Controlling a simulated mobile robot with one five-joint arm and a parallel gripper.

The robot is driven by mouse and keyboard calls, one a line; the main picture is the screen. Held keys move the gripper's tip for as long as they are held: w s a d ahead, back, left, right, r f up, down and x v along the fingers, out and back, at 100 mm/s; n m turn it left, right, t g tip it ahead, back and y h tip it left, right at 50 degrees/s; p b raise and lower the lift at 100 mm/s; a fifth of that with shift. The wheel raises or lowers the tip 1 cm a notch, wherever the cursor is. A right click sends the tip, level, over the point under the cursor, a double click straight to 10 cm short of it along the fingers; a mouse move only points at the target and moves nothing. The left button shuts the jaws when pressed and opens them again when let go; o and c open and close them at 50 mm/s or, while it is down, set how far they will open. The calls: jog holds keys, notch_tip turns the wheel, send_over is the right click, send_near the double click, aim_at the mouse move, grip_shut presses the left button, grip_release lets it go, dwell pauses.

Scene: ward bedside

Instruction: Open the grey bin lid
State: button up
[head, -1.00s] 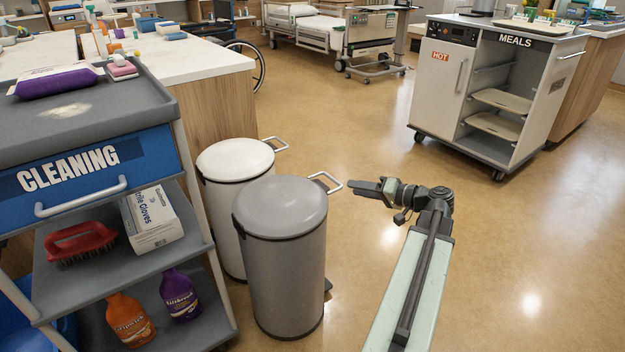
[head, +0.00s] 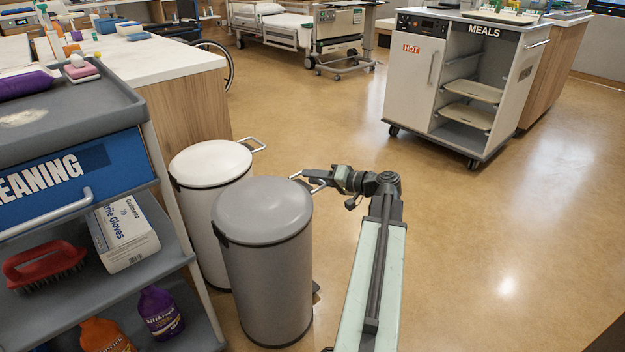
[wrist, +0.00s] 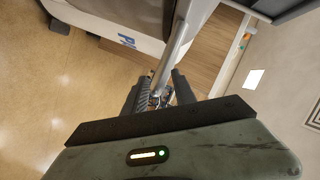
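The grey bin (head: 265,280) stands upright on the floor with its grey lid (head: 262,208) shut. A metal loop handle (head: 312,184) sticks out from the lid's far right side. My gripper (head: 328,178) is at this handle, its fingers pointing left toward the lid. In the wrist view, the metal bar of the handle (wrist: 181,45) runs between the two dark fingers of my gripper (wrist: 158,93). The fingers stand apart, with gaps showing beside the bar. Exact contact with the bar is hard to see.
A white-lidded bin (head: 210,164) with its own handle stands just behind. The cleaning cart (head: 110,105) is close at left, holding a brush, glove box and bottles. The meals cart (head: 455,85) stands at the far right. The floor to the right is clear.

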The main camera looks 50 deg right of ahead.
jog(key=shift+w, duration=0.1)
grip_shut()
dwell(1.3)
